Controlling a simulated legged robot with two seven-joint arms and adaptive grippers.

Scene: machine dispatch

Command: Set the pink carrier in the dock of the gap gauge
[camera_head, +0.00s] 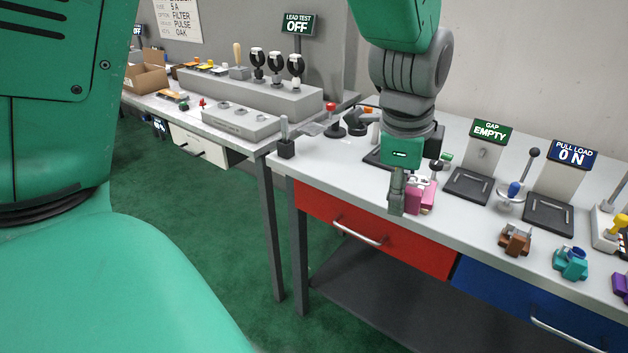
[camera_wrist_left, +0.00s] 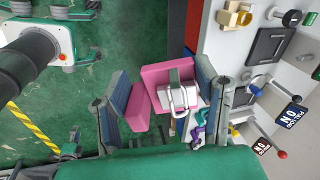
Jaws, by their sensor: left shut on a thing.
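The pink carrier (camera_head: 425,196) is held between the fingers of my left gripper (camera_head: 410,192), above the front edge of the table in the head view. One grey finger hides part of it. In the left wrist view, the pink carrier (camera_wrist_left: 158,77) shows pink blocks and a pale grey fitting between the two fingers of the left gripper (camera_wrist_left: 165,108). The gap gauge (camera_head: 484,147) has a green sign reading GAP EMPTY. Its black dock (camera_head: 465,188) lies bare on the table, to the right of the gripper. My right gripper is not in view.
The pull load station (camera_head: 570,165), with a blue sign reading ON, stands right of the gauge. A brown carrier (camera_head: 515,240) and a teal carrier (camera_head: 571,262) sit near the front edge. A black holder (camera_head: 286,148) stands at the table's left corner.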

